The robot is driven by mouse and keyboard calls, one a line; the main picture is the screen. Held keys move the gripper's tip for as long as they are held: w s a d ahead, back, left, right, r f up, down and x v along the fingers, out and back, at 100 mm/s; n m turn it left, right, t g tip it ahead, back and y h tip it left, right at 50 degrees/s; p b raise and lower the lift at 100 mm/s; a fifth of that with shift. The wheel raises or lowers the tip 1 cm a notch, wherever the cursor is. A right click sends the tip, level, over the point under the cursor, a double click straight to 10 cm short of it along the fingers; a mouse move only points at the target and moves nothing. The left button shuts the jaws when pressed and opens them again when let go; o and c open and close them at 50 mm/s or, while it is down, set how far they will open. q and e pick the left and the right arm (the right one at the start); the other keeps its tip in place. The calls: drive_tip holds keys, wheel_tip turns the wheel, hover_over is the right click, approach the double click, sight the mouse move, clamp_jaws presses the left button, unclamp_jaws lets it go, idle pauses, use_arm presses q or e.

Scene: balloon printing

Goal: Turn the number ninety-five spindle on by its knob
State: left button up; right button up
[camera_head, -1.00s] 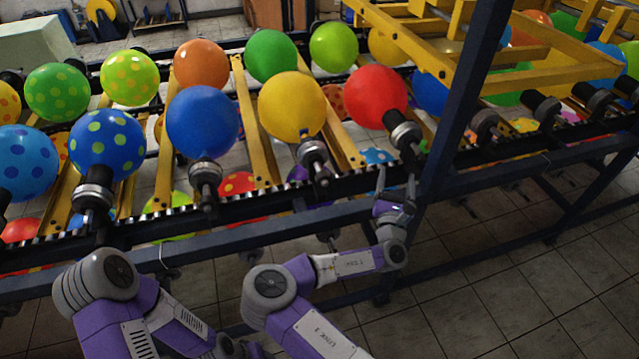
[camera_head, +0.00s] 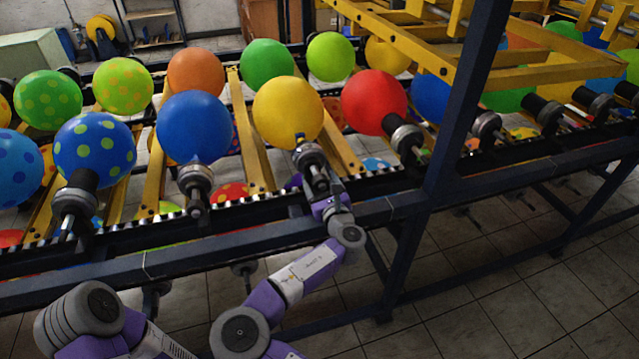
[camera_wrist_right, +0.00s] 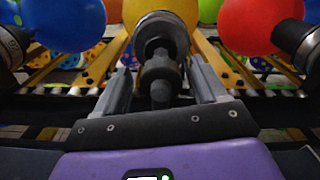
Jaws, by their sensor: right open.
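The yellow balloon (camera_head: 288,112) sits on a dark spindle with a round collar and a knob (camera_head: 318,180) at its near end. In the right wrist view this spindle's knob (camera_wrist_right: 160,80) is in the middle, below the yellow balloon (camera_wrist_right: 160,10). My right gripper (camera_wrist_right: 160,84) is open, with one finger on each side of the knob. Whether the fingers touch it I cannot tell. In the head view my right gripper (camera_head: 320,186) is at the same spindle, partly hidden by its own wrist. My left gripper is out of view.
Neighbouring spindles carry a blue balloon (camera_head: 193,127) to the left and a red balloon (camera_head: 374,102) to the right. A dark rail (camera_head: 220,243) runs in front of the row. A dark slanted post (camera_head: 460,110) stands right of the red balloon. Tiled floor lies below.

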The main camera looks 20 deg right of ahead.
drive_tip(key=shift+w, duration=0.65)
drive_tip(key=c, duration=1)
drive_tip(key=shift+m, duration=0.3)
